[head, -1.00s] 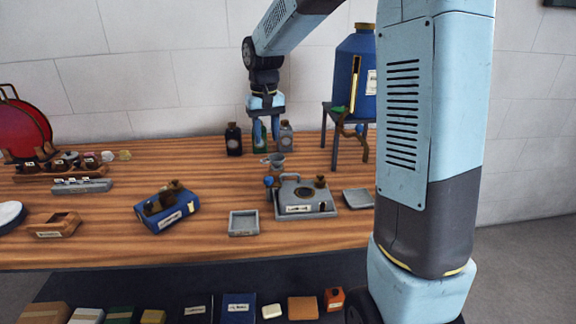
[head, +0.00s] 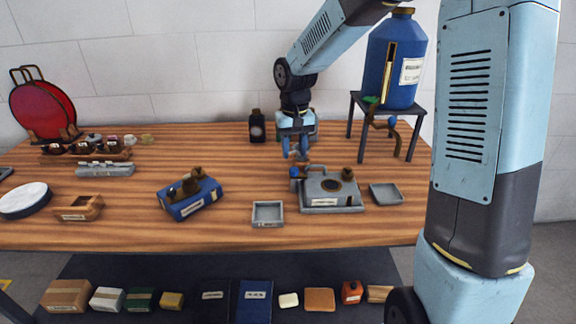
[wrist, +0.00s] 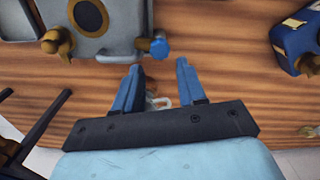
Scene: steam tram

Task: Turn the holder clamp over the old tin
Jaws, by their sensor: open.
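A grey metal fixture (head: 347,196) with a label, a round dark opening, a brass knob and a blue-tipped knob (head: 294,173) at its left side stands on the bench. It shows at the top left in the wrist view (wrist: 118,38), with the blue knob (wrist: 159,47) just beyond my fingertips. A small pale grey piece (wrist: 160,102) shows between my fingers, mostly hidden. My gripper (head: 295,154) is open and points down behind the blue knob, apart from it; its fingers also show in the wrist view (wrist: 160,68). I cannot tell which part is the holder clamp or the old tin.
A blue box with brass parts (head: 187,206) stands left, with an empty grey tray (head: 267,223) between it and the fixture. Another tray (head: 386,204) lies right. A blue tank (head: 388,75) on a dark stand (head: 359,148) rises behind right. A dark bottle (head: 257,130) stands behind.

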